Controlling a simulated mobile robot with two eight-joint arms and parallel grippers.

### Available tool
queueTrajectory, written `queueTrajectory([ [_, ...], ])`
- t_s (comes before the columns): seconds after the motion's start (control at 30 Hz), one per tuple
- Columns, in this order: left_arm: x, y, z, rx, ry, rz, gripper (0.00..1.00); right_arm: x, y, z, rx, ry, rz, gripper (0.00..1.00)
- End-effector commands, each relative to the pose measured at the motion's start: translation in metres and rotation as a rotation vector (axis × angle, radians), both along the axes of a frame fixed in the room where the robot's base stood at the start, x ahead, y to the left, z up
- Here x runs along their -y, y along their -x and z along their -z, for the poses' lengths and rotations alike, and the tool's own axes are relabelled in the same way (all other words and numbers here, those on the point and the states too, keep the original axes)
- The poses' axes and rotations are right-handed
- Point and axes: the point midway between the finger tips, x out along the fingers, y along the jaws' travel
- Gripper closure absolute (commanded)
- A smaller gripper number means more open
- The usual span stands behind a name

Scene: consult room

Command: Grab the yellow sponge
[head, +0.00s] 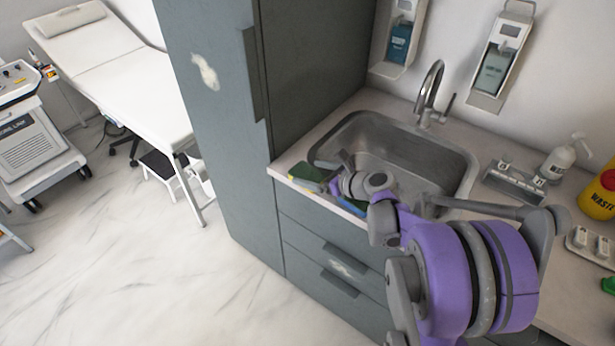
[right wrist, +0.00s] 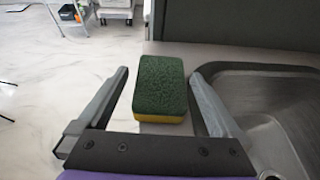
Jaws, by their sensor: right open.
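The sponge (right wrist: 160,88) has a dark green top and a yellow underside, and it lies on the counter left of the sink. In the right wrist view it sits between the two open fingers of my right gripper (right wrist: 158,95), with a visible gap on the left side and a smaller one on the right. In the head view the sponge (head: 309,173) shows at the counter's front left corner, partly hidden by my right gripper (head: 331,178). The fingers are small and partly hidden there. My left gripper is not in view.
The steel sink (head: 420,160) with its faucet (head: 429,92) lies right of the sponge. A tall grey cabinet (head: 215,130) rises on the left. A soap bottle (head: 557,160) and a yellow waste container (head: 600,195) stand at the right. Dispensers hang on the wall.

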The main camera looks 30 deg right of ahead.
Motion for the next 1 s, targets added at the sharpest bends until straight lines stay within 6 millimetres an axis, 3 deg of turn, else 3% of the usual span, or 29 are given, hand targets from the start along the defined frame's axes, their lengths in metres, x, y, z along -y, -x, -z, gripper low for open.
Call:
queueTrajectory([
  [0.3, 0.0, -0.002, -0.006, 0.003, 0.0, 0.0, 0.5, -0.01, -0.039, 0.018, 0.0, 0.001, -0.004, 0.0],
  [0.6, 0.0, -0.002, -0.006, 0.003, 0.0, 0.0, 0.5, -0.012, -0.043, 0.021, 0.0, 0.001, -0.002, 0.0],
  [1.0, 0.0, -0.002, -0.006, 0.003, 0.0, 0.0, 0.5, -0.012, -0.043, 0.021, 0.0, 0.001, -0.002, 0.7],
])
